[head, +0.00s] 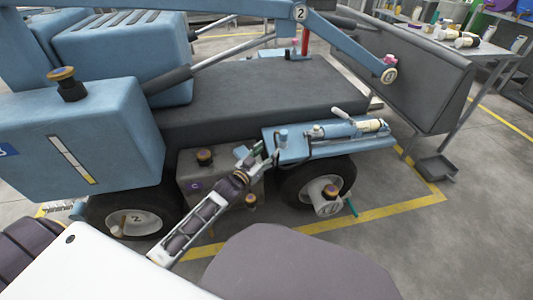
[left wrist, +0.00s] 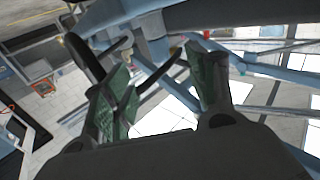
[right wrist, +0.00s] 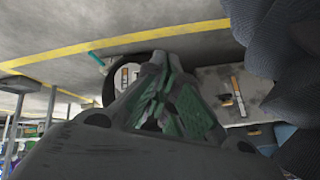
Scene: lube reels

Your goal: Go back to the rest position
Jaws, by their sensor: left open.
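My left gripper (head: 255,154) is in front of the blue machine (head: 75,125), close to the left end of its blue side step (head: 300,150). In the left wrist view its green-padded fingers (left wrist: 163,78) stand wide apart, and I see nothing clearly held between them. My right gripper is not visible in the head view. In the right wrist view its green-padded fingers (right wrist: 165,62) come together at the tips, with nothing visible held. A wheel and the floor lie beyond them.
The machine's grey deck (head: 260,95) and two wheels, including the right one (head: 318,190), are close ahead. A blue boom (head: 345,45) crosses above. A workbench (head: 480,45) with bottles stands at the back right.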

